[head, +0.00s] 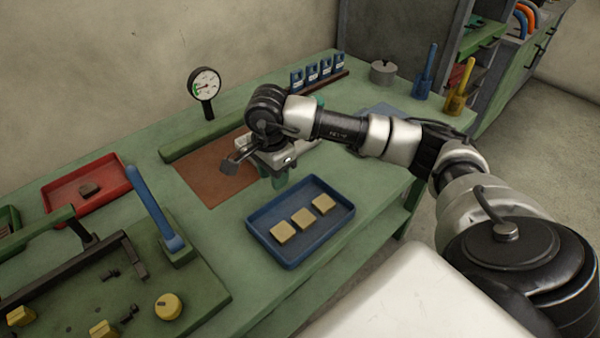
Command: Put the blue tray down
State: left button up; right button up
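The blue tray (286,262) lies flat on the green workbench (222,256), near the bench's front right edge. Several tan square pieces, three of them, lie in a row inside it: one left (282,232), one middle (303,217), one right (323,204). My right gripper (268,169) is just behind the tray's far left rim, and I see no finger closed on the tray. One dark finger stands out to the left, well apart from the gripper body. The other finger is mostly hidden by the wrist. My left gripper is not in view.
A brown mat (205,180) and a dial gauge (205,84) are behind. A red tray (98,191) with a brown piece is at left. A fixture with a blue upright lever (153,207) stands left of the blue tray. Blue (427,75) and yellow (461,88) posts stand back right.

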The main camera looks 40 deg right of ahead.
aim_at(280, 194)
notch_tip(280, 194, down, 2)
jog(key=f, duration=0.2)
jog(key=d+f+p, duration=0.1)
jog(key=f, duration=0.1)
jog(key=shift+s+d+f, duration=0.15)
jog(key=shift+f, duration=0.6)
jog(key=shift+c, duration=0.3)
grip_shut()
